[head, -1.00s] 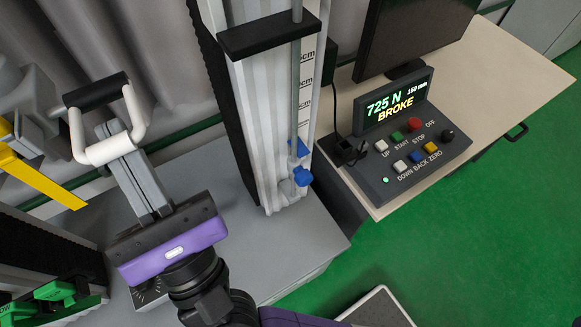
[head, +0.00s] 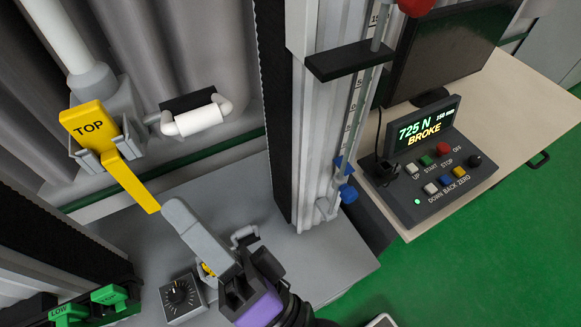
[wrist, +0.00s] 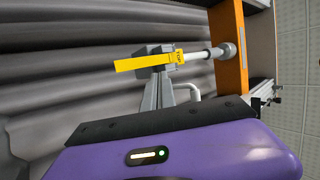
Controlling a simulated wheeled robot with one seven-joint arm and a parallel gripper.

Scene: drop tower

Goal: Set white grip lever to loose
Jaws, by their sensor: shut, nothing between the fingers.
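The white grip lever (head: 195,121) is a U-shaped white handle in front of a black bar, on the grey unit at the upper left of the head view. Its white bar lies close to the black bar. In the wrist view a white piece (wrist: 194,90), apparently the lever, shows partly, just right of my fingers. My gripper (head: 180,208) has its grey fingers shut and empty, pointing up and left. Its tips are below the lever in the picture and apart from it. My gripper also shows in the wrist view (wrist: 158,72), with fingers overlapping the yellow-tagged part. No "loose" label is legible.
A yellow TOP tag (head: 90,128) with a long yellow pointer (head: 132,183) is left of the lever. A black dial (head: 178,295) and green levers (head: 100,300) are lower left. The grey column (head: 310,150) stands right; the console (head: 430,165) reads 725 N, BROKE.

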